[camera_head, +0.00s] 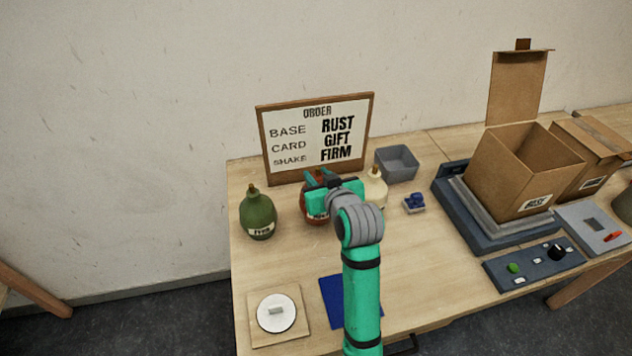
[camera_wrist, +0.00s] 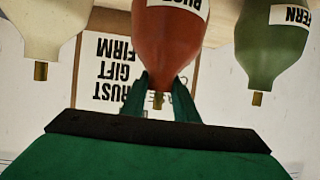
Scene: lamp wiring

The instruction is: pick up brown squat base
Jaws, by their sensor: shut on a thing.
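The brown squat base (camera_head: 314,208) is a rust-brown rounded lamp base with a white label. It stands on the table in front of the order board, partly hidden by my gripper (camera_head: 322,181). In the wrist view the same base (camera_wrist: 170,42) shows upside down, its label reading RUST in part. There my gripper (camera_wrist: 160,92) has its two green fingers closed on either side of the base's narrow neck. The base seems to be at table height; I cannot tell whether it touches the table.
A green base (camera_head: 258,213) stands to the left and a cream base (camera_head: 375,187) close to the right. The order board (camera_head: 283,160) is behind. A grey bin (camera_head: 397,163), a small blue part (camera_head: 413,203) and an open cardboard box (camera_head: 510,170) are further right. A blue mat (camera_head: 335,300) lies in front.

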